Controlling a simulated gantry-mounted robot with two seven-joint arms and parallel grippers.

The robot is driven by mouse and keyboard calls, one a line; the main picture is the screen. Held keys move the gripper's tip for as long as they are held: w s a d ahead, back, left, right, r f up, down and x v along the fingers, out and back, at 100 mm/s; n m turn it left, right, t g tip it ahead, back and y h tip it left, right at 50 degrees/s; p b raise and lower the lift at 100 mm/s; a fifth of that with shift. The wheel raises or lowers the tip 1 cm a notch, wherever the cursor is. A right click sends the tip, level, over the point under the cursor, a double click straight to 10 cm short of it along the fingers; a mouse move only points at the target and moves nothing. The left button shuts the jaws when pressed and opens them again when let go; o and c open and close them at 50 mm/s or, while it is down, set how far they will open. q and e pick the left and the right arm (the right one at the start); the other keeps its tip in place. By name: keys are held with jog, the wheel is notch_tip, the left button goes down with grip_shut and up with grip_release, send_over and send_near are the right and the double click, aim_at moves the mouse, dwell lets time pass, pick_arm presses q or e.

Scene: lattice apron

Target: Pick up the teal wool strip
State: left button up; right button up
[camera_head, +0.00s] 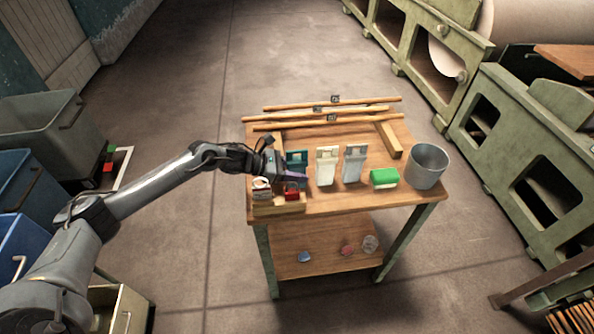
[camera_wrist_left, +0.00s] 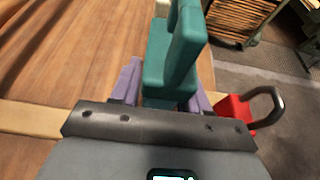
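The teal wool strip (camera_head: 297,156) stands near the left end of the wooden table, left of a cream strip. My left gripper (camera_head: 291,175) is at it, with its purple fingers just in front of it. In the left wrist view, the teal strip (camera_wrist_left: 168,70) rises between the two purple fingers (camera_wrist_left: 165,98), one on each side. The fingers are apart, but I cannot tell whether they press on it. The strip's lower part is hidden by the gripper. My right gripper is not in view.
A cream strip (camera_head: 326,168) and a pale grey strip (camera_head: 353,165) stand right of the teal one. A green-and-white block (camera_head: 384,178) and metal bucket (camera_head: 427,167) are further right. A red padlock-like item (camera_head: 292,192) sits close below the gripper. Wooden rods (camera_head: 330,118) lie behind.

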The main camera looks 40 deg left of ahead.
pick_arm(q)
jog(key=c, duration=0.6)
jog(key=shift+c, duration=0.2)
jog(key=shift+r, duration=0.1)
